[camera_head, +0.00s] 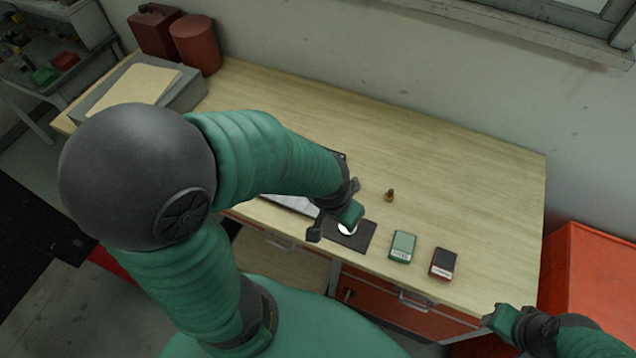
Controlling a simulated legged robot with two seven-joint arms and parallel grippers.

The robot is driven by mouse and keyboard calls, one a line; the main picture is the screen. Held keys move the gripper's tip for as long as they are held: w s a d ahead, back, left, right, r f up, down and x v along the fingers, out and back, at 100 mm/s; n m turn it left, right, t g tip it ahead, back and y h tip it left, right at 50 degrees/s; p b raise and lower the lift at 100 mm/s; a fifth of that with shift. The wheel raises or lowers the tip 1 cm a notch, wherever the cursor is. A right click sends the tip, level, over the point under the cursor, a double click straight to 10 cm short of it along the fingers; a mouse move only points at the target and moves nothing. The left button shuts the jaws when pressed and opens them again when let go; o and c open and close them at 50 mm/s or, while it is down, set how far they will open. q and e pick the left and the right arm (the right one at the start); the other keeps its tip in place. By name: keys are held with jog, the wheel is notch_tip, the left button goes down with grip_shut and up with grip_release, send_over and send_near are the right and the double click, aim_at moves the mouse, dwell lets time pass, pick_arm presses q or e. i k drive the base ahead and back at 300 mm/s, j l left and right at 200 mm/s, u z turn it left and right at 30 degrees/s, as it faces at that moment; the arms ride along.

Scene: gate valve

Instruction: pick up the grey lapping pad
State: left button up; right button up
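Two small pads lie side by side on the wooden workbench: a green one (403,246) with a pale label and a dark grey one (443,263) with a red and white label. The dark one best fits the grey lapping pad. My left gripper (333,222) is open above a dark square mat (365,238), left of both pads and apart from them. A white round piece (347,230) on the mat shows partly beneath it. My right gripper (499,318) is at the lower right, off the bench front, clear of the pads; its finger gap is not clear.
A small brass piece (389,195) stands behind the mat. A pale sheet or tray (291,203) is partly hidden by my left arm. Red containers (195,45) and a grey box (184,96) stand far left. An orange cabinet (590,285) is at right. The bench's back right is clear.

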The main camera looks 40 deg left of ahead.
aim_at(355, 183)
jog(key=u, duration=0.85)
jog(key=l+z, duration=0.15)
jog(key=z, duration=0.3)
jog(key=k+l+z, duration=0.1)
jog(key=z, duration=0.3)
jog(key=j+u, duration=0.1)
jog(key=u, duration=0.85)
jog(key=i+l, duration=0.05)
